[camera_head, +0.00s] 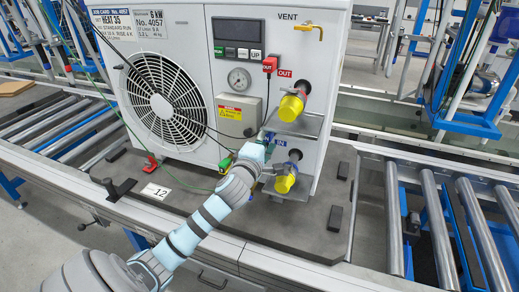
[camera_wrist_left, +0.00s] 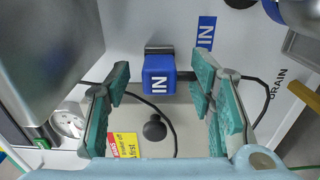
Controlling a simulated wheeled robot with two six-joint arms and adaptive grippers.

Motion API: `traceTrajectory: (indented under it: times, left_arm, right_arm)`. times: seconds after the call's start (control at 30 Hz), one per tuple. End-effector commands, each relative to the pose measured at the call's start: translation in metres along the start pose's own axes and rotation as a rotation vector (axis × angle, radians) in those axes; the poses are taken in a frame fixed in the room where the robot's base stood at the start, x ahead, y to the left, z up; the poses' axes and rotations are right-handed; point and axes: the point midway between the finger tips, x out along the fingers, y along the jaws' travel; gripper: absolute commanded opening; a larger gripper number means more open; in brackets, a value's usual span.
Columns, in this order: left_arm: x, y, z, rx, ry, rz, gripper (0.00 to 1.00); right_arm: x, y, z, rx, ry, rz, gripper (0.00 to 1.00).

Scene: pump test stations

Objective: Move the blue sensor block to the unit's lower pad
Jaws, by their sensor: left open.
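The blue sensor block (camera_wrist_left: 158,77), marked IN, shows in the left wrist view against the unit's white front, with a dark piece (camera_wrist_left: 160,48) at its far end and a black cable nearby. My left gripper (camera_wrist_left: 163,72) is open, with its teal-padded fingers on either side of the block and visible gaps to it. In the head view my left gripper (camera_head: 272,150) reaches the unit's lower right front and mostly hides the block. A blue IN label (camera_wrist_left: 206,32) is on the panel near the block. I cannot clearly make out the lower pad. My right gripper is not in view.
A red block (camera_head: 270,64) sits by the OUT label above. Two yellow-capped ports (camera_head: 292,104) with grey shelves project close to my left gripper. A black knob (camera_wrist_left: 154,128) and yellow warning label (camera_wrist_left: 123,144) are beside the block. Roller conveyors (camera_head: 435,225) flank the unit.

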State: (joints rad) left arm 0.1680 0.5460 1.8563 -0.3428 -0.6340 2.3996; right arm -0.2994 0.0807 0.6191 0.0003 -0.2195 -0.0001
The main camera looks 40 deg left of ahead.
Motion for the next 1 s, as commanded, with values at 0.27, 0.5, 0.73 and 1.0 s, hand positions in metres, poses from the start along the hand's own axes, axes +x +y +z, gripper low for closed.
traceTrajectory:
  times: [0.27,0.5,0.73,1.0]
  left_arm:
    - [-0.063,-0.001,0.000,0.003,-0.003,-0.002,0.49]
    - [-0.097,-0.001,0.000,0.000,-0.001,-0.002,0.49]
    - [-0.101,0.000,0.000,-0.001,-0.001,0.000,0.49]
    - [-0.101,0.000,0.000,-0.001,-0.001,0.000,0.49]
  right_arm:
    - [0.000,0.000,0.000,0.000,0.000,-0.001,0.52]
    - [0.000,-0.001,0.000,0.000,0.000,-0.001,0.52]
    - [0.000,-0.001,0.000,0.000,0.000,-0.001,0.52]
    - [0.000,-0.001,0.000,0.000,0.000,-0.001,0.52]
